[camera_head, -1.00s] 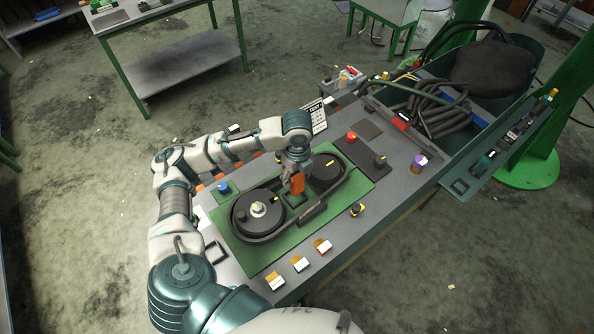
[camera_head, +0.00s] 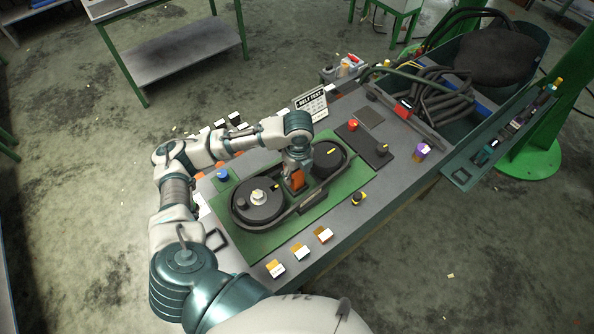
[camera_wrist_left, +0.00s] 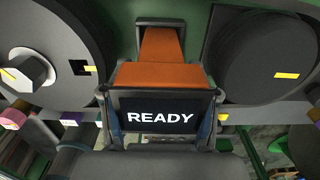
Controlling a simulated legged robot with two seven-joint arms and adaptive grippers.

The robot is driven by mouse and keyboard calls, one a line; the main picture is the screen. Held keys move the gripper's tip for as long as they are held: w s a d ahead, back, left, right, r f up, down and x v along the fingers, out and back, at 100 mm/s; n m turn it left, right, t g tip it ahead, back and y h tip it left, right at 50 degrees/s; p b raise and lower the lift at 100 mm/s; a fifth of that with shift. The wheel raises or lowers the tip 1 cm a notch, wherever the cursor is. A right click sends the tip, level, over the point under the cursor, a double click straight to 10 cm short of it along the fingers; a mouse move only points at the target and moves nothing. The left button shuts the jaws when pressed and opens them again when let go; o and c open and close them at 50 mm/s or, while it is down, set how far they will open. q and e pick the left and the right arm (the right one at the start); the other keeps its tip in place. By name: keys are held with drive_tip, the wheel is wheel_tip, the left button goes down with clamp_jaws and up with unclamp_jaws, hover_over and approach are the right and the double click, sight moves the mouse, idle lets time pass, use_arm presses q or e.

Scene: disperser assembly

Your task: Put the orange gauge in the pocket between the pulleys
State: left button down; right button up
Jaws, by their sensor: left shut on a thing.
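The orange gauge (camera_head: 297,179) is upright between the two dark pulleys in the head view. My left gripper (camera_head: 296,170) is shut on it from above. In the left wrist view the gauge (camera_wrist_left: 160,75) extends away from the fingers, low between the pulleys; a dark panel reading "READY" is in front of it. The left pulley (camera_head: 257,203) has a pale hub nut; the right pulley (camera_head: 328,157) has a yellow mark. The pocket is mostly hidden by the gauge and gripper, so I cannot tell how deep the gauge sits. My right gripper is out of view.
A black belt (camera_head: 312,203) runs around the pulleys on a green plate (camera_head: 345,190). A "BELT TEST" sign (camera_head: 311,103) stands behind. Several small labelled blocks line the front edge.

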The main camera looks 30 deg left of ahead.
use_arm(q)
drive_tip(key=shift+f, duration=0.4)
drive_tip(key=shift+c, duration=1)
unclamp_jaws()
wheel_tip(320, 180, up, 12)
drive_tip(key=shift+d+f, duration=0.1)
